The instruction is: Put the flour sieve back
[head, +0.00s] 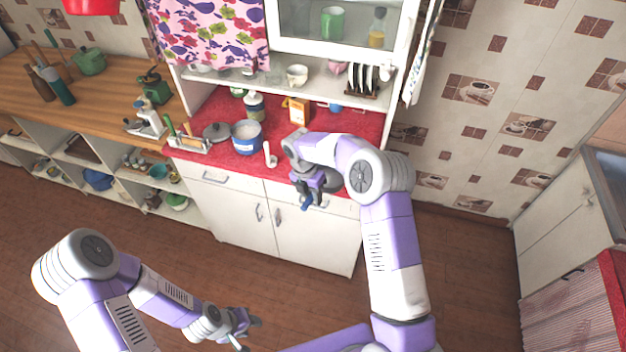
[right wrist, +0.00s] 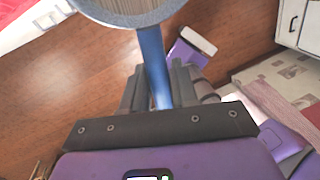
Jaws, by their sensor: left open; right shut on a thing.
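My right gripper (head: 310,188) is shut on the flour sieve's blue handle (head: 305,204), in front of the red counter's front edge. In the right wrist view, the handle (right wrist: 153,62) runs between the fingers (right wrist: 162,85) of the same gripper. The sieve's round pale head (right wrist: 125,12) is at the top of that view, cut off by the frame edge. In the head view the sieve's head is mostly hidden by my gripper and arm. My left gripper (head: 248,332) is open and empty, low over the floor.
The red counter (head: 360,125) carries a blue pot (head: 247,137), a grey lid (head: 216,132), a white upright object (head: 270,155), an orange box (head: 298,110) and a utensil holder (head: 187,142). A shelf with cups (head: 297,75) hangs above. The wooden floor (head: 450,270) is clear.

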